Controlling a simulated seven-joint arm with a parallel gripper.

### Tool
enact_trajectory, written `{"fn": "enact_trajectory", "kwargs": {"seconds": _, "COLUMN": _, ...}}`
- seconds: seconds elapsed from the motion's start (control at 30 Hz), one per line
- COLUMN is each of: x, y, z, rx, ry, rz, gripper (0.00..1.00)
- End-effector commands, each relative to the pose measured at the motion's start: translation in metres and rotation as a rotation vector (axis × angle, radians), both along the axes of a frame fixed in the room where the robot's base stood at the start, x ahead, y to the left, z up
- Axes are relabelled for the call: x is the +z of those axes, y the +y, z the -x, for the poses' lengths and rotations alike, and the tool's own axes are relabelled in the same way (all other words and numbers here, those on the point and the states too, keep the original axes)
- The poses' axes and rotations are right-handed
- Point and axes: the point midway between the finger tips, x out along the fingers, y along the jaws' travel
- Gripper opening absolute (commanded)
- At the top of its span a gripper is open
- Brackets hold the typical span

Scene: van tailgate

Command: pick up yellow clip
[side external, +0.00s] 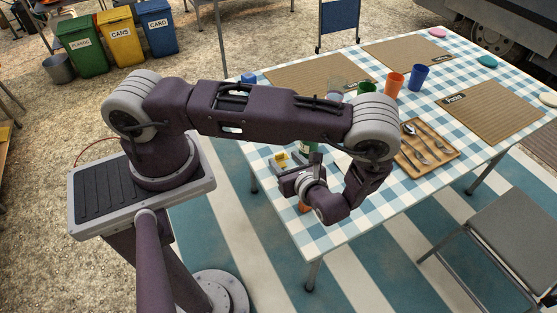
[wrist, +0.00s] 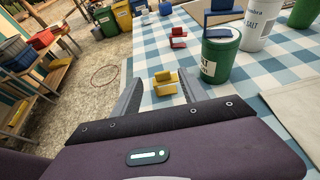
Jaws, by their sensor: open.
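The yellow clip (wrist: 165,84) sits on the blue-and-white checked tablecloth in the wrist view, near the table's left edge. It appears between the two fingers of my gripper (wrist: 161,80), beyond them or level with their tips; I cannot tell the exact depth. My gripper is open and holds nothing. In the side external view a small yellow patch of the clip (side external: 281,159) shows just past my gripper (side external: 290,173), which hangs low over the near left corner of the table. Part of the clip is hidden there.
In the wrist view, a red clip (wrist: 178,38) stands beyond the yellow one. A green canister (wrist: 221,58) with a blue clip (wrist: 222,12) on top and a white salt container (wrist: 258,28) stand to the right. A cutlery tray (side external: 426,150) lies right of my arm.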

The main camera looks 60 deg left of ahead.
Motion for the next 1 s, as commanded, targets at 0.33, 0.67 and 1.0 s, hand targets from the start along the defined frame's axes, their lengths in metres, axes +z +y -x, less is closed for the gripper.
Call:
{"fn": "enact_trajectory", "kwargs": {"seconds": 0.33, "x": -0.021, "y": 0.048, "z": -0.007, "rx": 0.005, "ry": -0.001, "rz": 0.002, "gripper": 0.51}}
{"fn": "enact_trajectory", "kwargs": {"seconds": 0.67, "x": -0.021, "y": 0.049, "z": -0.007, "rx": 0.005, "ry": -0.001, "rz": 0.003, "gripper": 0.25}}
{"fn": "enact_trajectory", "kwargs": {"seconds": 1.0, "x": -0.021, "y": 0.048, "z": -0.007, "rx": 0.005, "ry": -0.002, "rz": 0.004, "gripper": 0.00}}
